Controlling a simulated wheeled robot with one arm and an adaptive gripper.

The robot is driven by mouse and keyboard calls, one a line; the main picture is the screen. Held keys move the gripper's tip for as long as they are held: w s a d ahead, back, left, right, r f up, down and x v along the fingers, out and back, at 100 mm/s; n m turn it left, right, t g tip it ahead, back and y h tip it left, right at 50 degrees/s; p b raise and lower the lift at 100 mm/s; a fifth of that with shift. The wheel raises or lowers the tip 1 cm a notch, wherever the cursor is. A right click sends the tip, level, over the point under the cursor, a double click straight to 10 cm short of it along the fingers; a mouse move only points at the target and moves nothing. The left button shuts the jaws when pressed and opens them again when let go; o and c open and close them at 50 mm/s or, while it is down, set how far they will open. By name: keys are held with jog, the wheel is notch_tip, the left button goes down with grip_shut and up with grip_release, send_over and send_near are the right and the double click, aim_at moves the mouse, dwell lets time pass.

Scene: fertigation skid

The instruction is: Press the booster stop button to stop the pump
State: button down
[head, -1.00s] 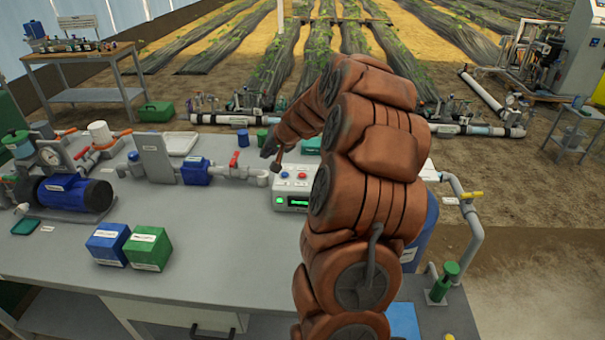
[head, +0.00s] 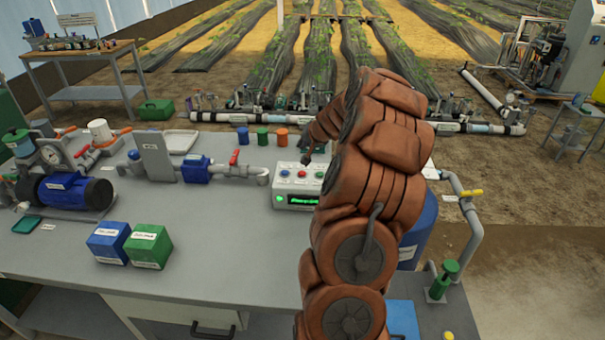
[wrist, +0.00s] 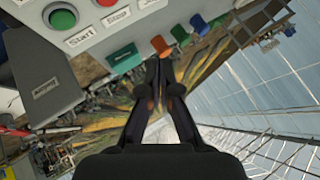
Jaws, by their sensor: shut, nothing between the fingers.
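The control box (head: 297,187) is pale, with a lit green display and a row of buttons on top. The red button (head: 302,174) sits in the middle of the row. The wrist view shows the box's face at upper left, with a green button (wrist: 62,17) by a "Start" label and a "Stop" label (wrist: 117,15) beside a red button cut by the top edge. My gripper (head: 306,160) is shut and empty, above the back of the box near the red button. The wrist view shows its fingers (wrist: 162,80) together, apart from the labelled face. Contact cannot be told in the head view.
Blue, green and orange cups (head: 281,136) stand behind the box. A pipe with a red-handled valve (head: 235,160) runs close to its left. The blue pump (head: 75,192) and two small boxes (head: 148,246) stand further left. The bench front is clear.

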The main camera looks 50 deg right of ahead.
jog(key=b, duration=0.4)
send_over(303, 174)
notch_tip(303, 174, down, 7)
jog(key=shift+d, duration=0.1)
jog(key=shift+f+b, duration=0.55)
jog(key=shift+f, duration=0.1)
jog(key=shift+f, duration=0.15)
dwell(0.7)
jog(key=shift+f+b, duration=0.3)
jog(key=shift+b, duration=0.2)
jog(key=shift+f+b, duration=0.35)
dwell(0.6)
jog(key=shift+r, duration=0.1)
dwell(0.3)
jog(key=shift+r+p, duration=0.45)
jog(key=shift+r, duration=0.25)
